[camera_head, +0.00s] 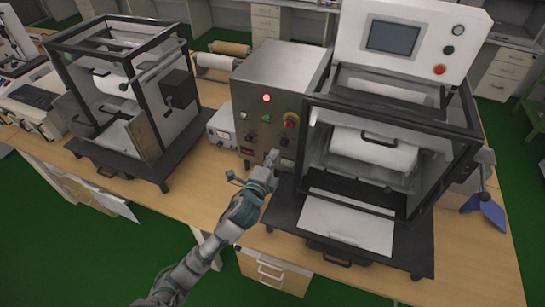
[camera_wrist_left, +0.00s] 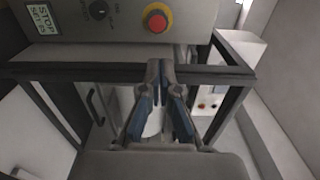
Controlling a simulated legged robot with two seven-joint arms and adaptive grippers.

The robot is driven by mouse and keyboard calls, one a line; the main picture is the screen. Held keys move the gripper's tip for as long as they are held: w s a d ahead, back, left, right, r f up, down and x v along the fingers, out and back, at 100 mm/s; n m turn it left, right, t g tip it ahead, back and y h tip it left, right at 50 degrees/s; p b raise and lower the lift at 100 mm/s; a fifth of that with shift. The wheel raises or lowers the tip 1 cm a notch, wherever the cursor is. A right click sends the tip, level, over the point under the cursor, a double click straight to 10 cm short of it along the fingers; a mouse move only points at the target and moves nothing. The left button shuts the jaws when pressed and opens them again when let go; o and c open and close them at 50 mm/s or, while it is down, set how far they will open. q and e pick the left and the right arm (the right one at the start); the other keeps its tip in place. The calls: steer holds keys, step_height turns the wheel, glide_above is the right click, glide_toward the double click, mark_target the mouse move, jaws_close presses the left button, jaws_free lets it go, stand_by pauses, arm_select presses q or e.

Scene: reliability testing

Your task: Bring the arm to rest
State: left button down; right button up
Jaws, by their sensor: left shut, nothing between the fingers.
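My left arm comes in from the bottom left of the head view. My left gripper (camera_head: 272,157) is at the lower front of the grey control box (camera_head: 250,100), close to its black knobs; I cannot tell whether it touches the panel. In the left wrist view my left gripper (camera_wrist_left: 160,72) is shut with nothing between its fingertips. A red button with a yellow ring (camera_wrist_left: 157,18) and a black knob (camera_wrist_left: 98,9) show beyond the fingertips. On the box a red lamp (camera_head: 266,98) is lit. My right gripper is not in view.
A large framed test machine (camera_head: 380,190) with a screen stands right of the box, its lower front panel sticking out. Another framed machine (camera_head: 120,90) stands at the left. A small meter box (camera_head: 222,128) sits beside the control box. The wooden bench (camera_head: 195,185) is bare in front.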

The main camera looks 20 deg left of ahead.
arm_select(q)
steer(key=s+f+n+g, duration=0.3)
steer(key=s+f+n, duration=0.15)
steer(key=f, duration=0.35)
steer(key=s+f+n+g, duration=0.3)
steer(key=s+f, duration=0.2)
steer(key=f, duration=0.4)
steer(key=s+f+n+g, duration=0.4)
steer(key=s+f, duration=0.3)
steer(key=s, duration=0.5)
steer(key=s+f+n+g, duration=0.5)
steer(key=s+f, duration=0.2)
steer(key=s, duration=0.5)
step_height(320, 180, down, 25)
steer(key=s+g, duration=0.1)
steer(key=s, duration=0.1)
steer(key=s+a+f, duration=0.2)
steer(key=s+f, duration=0.7)
steer(key=s+a+f+g, duration=0.1)
steer(key=s+f, duration=0.7)
steer(key=s, duration=0.1)
steer(key=shift+s+a+f+y, duration=0.15)
steer(key=shift+a+f+y, duration=0.15)
steer(key=shift+a+f, duration=0.1)
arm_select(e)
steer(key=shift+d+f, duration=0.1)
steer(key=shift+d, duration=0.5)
